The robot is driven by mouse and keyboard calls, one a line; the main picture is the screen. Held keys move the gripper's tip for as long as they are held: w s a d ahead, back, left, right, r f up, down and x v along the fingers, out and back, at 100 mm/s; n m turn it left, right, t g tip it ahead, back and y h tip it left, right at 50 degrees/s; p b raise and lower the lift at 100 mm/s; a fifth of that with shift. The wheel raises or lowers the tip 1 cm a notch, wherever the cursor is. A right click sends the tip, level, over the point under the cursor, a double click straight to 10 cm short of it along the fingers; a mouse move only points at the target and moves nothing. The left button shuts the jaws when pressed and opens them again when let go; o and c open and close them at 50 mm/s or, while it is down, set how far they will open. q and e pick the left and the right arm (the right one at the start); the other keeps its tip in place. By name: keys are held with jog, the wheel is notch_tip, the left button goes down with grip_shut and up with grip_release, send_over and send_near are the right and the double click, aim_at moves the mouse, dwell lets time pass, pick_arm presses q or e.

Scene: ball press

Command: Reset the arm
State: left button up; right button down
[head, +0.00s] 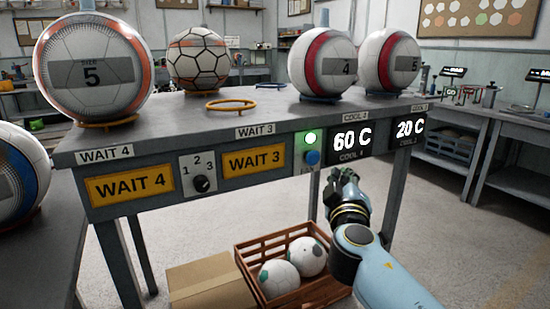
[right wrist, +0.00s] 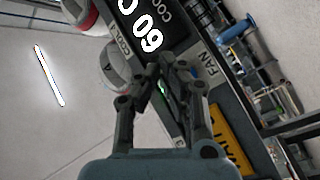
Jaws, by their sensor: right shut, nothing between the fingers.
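My right gripper (head: 342,178) is raised in front of the table's front panel, just below the "60 C" display (head: 353,138) and right of the blue button (head: 312,158). It also shows in the right wrist view (right wrist: 160,72), with its fingers together and nothing between them. A green lamp (head: 310,138) is lit above the blue button. My right arm comes in from the lower right. My left gripper is not in the head view.
Several balls stand on rings on the grey table (head: 215,112); an orange ring (head: 231,105) is empty. Below are a brown crate (head: 246,262) with two balls and a cardboard box (head: 208,283). Another ball (head: 18,172) sits at left. The floor at right is clear.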

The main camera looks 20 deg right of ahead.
jog(key=s+f+g+y+p, duration=0.1)
jog(key=s+f+g+y, duration=0.15)
jog(key=s+f, duration=0.7)
jog(key=s+a+f+g+y+p, duration=0.1)
jog(key=s+f+g, duration=0.3)
jog(key=f, duration=1)
jog(key=s+f+g+y+p, duration=0.1)
jog(key=s+f+g+y, duration=0.1)
jog(key=s+f, duration=0.8)
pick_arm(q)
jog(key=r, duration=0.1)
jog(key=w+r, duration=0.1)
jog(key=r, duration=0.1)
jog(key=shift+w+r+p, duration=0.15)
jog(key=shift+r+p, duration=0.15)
pick_arm(e)
jog(key=s+a+f+m+g+y, duration=0.1)
jog(key=s+f, duration=0.4)
jog(key=s, duration=0.5)
jog(key=s+a+f+m+g+y, duration=0.1)
jog(key=s+f, duration=0.4)
jog(key=s, duration=0.6)
jog(key=s+a+f+m+g+y, duration=0.1)
jog(key=s+f+g, duration=0.4)
jog(key=s, duration=0.5)
jog(key=shift+s+a+y, duration=0.35)
jog(key=shift+a, duration=0.55)
